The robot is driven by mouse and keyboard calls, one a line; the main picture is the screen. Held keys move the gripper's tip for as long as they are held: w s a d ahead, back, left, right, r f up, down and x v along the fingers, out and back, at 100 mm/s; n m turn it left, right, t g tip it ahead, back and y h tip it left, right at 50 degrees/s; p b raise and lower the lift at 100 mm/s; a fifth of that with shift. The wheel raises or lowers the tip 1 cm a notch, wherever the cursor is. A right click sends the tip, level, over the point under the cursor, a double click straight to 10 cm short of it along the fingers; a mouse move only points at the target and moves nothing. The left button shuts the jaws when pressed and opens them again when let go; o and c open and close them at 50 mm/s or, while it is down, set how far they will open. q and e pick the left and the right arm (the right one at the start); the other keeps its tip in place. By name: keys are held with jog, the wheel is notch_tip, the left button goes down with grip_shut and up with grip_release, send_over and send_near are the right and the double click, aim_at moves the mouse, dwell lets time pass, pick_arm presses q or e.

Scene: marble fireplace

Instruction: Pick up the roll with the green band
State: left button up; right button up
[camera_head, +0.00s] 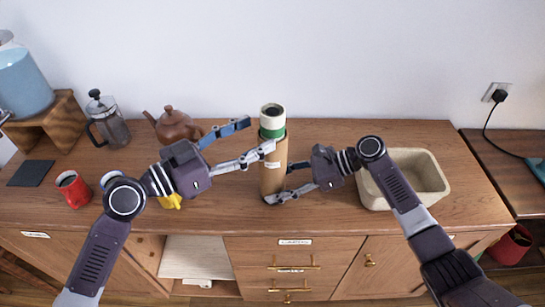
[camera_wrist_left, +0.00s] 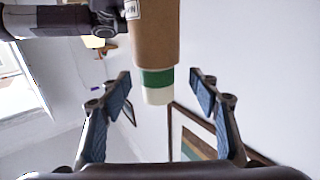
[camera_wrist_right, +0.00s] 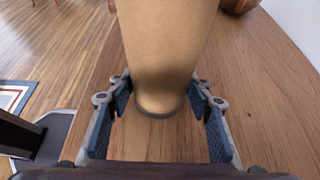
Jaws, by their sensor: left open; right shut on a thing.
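The roll with the green band (camera_head: 272,165) is a brown cardboard tube with a green band and white end at the top. It stands upright near the middle of the wooden sideboard. My right gripper (camera_head: 280,184) is shut on its lower part. The right wrist view shows the tube (camera_wrist_right: 165,50) between the fingers, with its lower end close to the wood; I cannot tell whether it touches. My left gripper (camera_head: 258,135) is open beside the roll's upper part. In the left wrist view the green band (camera_wrist_left: 157,78) shows between the spread fingers, which are apart from it.
A beige basin (camera_head: 428,180) stands right of the roll. A brown teapot (camera_head: 172,125), French press (camera_head: 108,122), red mug (camera_head: 73,188) and a yellow thing (camera_head: 172,202) are on the left. The sideboard's (camera_head: 330,215) front edge is near the roll.

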aim_at(262, 132)
pick_arm(q)
jog(key=x, duration=0.5)
jog(key=shift+s+d, duration=0.1)
jog(key=shift+d, duration=0.15)
jog(key=shift+r, duration=0.1)
grip_shut()
